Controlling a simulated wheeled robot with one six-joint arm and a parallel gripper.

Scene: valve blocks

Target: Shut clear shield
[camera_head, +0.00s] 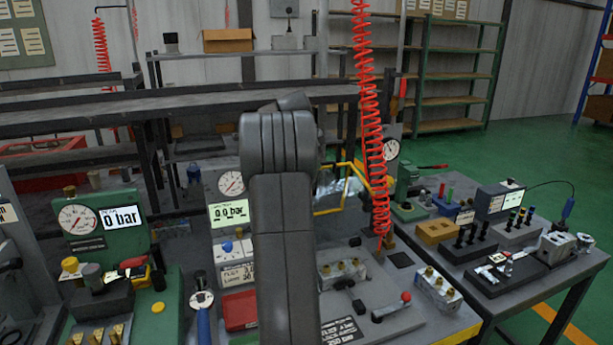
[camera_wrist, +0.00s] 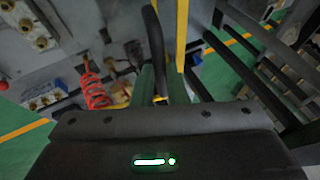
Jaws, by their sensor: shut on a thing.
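The clear shield has a yellow frame (camera_head: 350,182) and a see-through pane. In the head view it stands raised over the middle bench, partly hidden behind my dark arm. My gripper (camera_wrist: 161,97) is shut on the shield at this edge. The exact contact is hard to make out, and in the head view my arm hides the gripper.
A red coiled hose (camera_head: 370,120) hangs just right of my arm. Valve blocks (camera_head: 342,273) and a red-knobbed lever (camera_head: 405,297) are on the bench below. A green gauge panel (camera_head: 105,225) stands at left, and a side table (camera_head: 480,275) with parts at right.

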